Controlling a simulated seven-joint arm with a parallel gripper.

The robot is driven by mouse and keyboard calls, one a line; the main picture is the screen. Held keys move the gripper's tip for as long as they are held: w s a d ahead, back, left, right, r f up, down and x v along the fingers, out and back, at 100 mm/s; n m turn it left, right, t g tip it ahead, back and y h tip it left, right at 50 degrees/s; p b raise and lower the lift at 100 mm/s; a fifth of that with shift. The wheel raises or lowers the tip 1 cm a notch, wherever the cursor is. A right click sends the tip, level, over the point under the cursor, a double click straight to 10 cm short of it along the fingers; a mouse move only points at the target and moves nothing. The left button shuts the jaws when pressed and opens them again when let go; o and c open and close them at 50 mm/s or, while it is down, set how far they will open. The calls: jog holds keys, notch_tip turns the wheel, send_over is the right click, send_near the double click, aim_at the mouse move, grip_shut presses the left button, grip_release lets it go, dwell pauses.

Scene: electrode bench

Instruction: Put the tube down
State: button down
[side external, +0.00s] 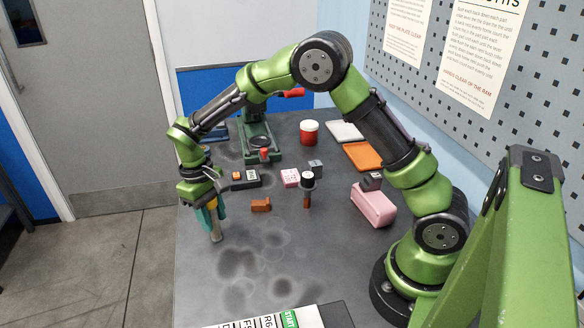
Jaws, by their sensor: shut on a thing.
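My gripper (212,208) is at the left side of the bench, pointing down, with teal fingers. It is shut on a slim tube (215,230), which hangs below the fingers. The tube is greyish-tan and close to upright with a slight tilt. Its upper part is hidden between the fingers. Its lower end is at or just above the dark bench top (300,255); I cannot tell whether it touches.
A pink box (373,205) stands further right. A green press (260,145), red jar (309,132) and orange tray (364,156) are behind. The front middle is clear.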

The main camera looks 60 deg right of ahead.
jog(key=c, duration=0.7)
grip_release()
jog(key=shift+f, duration=0.15)
jog(key=r, duration=0.4)
jog(key=w+r, duration=0.1)
jog(key=r, duration=0.7)
jog(key=shift+w+r, duration=0.1)
jog(key=shift+w, duration=0.25)
jog(key=s+d+r+m+t+y, duration=0.1)
jog(key=s+d+r+t, duration=0.15)
jog(key=s+r, duration=0.35)
jog(key=s+d+r+m+t+y, duration=0.1)
jog(key=s+d+r+t, duration=0.2)
jog(key=s, duration=0.5)
jog(key=s+t, duration=0.1)
jog(key=s, duration=0.1)
jog(key=s+f+m+t, duration=0.1)
jog(key=s, duration=0.2)
jog(key=s+m+t, duration=0.1)
jog(key=s, duration=0.2)
jog(key=shift+s+f+t, duration=0.1)
jog(key=shift+f+t, duration=0.1)
jog(key=shift+t, duration=0.05)
